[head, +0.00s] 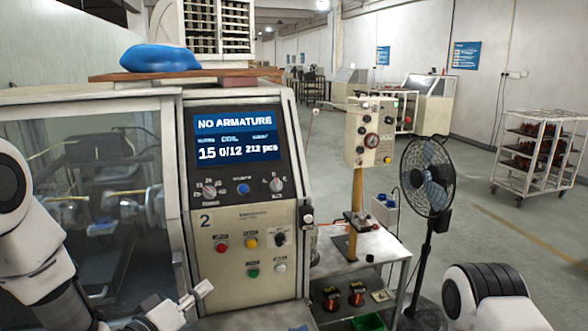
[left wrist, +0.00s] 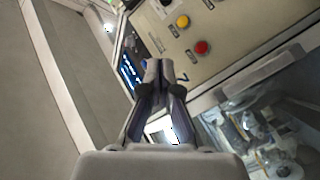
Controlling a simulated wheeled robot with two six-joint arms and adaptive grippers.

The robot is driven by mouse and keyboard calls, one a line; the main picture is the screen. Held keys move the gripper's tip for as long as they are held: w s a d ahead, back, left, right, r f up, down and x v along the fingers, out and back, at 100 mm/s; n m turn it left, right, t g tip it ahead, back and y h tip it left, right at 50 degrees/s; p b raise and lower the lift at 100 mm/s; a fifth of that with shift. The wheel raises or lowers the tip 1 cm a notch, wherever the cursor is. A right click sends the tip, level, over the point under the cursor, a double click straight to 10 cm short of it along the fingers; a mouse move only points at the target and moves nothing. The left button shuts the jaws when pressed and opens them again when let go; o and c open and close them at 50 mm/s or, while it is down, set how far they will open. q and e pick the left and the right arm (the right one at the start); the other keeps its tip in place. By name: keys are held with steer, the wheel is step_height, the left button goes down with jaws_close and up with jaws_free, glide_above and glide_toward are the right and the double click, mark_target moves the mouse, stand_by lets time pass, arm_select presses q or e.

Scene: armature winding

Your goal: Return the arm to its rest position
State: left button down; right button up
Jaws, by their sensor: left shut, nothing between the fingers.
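My left arm comes in from the left in the head view, and its gripper (head: 192,299) is low in front of the winding machine's control panel (head: 235,218). The left wrist view shows the same gripper (left wrist: 159,66) with its fingers together and nothing between them. The panel lies beyond the fingertips there, with a red and a yellow button near. My right arm shows only as a white joint at the bottom right of the head view; its gripper is out of sight.
The machine's screen (head: 236,138) reads "NO ARMATURE". A glass-fronted winding chamber (head: 90,190) is behind my left arm. To the right stand a small bench (head: 375,243) with red spools, a blue fan (head: 428,176) and a wheeled rack (head: 540,155). Open floor lies at the right.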

arm_select(q)
step_height(320, 180, down, 14)
steer(key=s+g+y, duration=0.2)
steer(key=g+y, duration=0.1)
steer(key=g, duration=0.1)
steer(key=s+a+f+m+g+y, duration=0.25)
steer(key=s+f+g, duration=0.35)
steer(key=s+f, duration=0.65)
steer(key=s+a+f+m+g+y, duration=0.1)
steer(key=s+a+f+g+y, duration=0.3)
steer(key=s+f, duration=0.8)
steer(key=s+f+g+h+b, duration=0.1)
steer(key=s+f+b, duration=0.3)
steer(key=f+b, duration=0.8)
steer(key=b, duration=0.3)
steer(key=shift+d+f+h+b, duration=0.15)
steer(key=shift+f+h+b, duration=0.15)
steer(key=shift+h+b, duration=0.05)
arm_select(e)
step_height(320, 180, down, 16)
steer(key=w, duration=0.1)
steer(key=shift+d, duration=0.3)
steer(key=shift+w+f, duration=0.1)
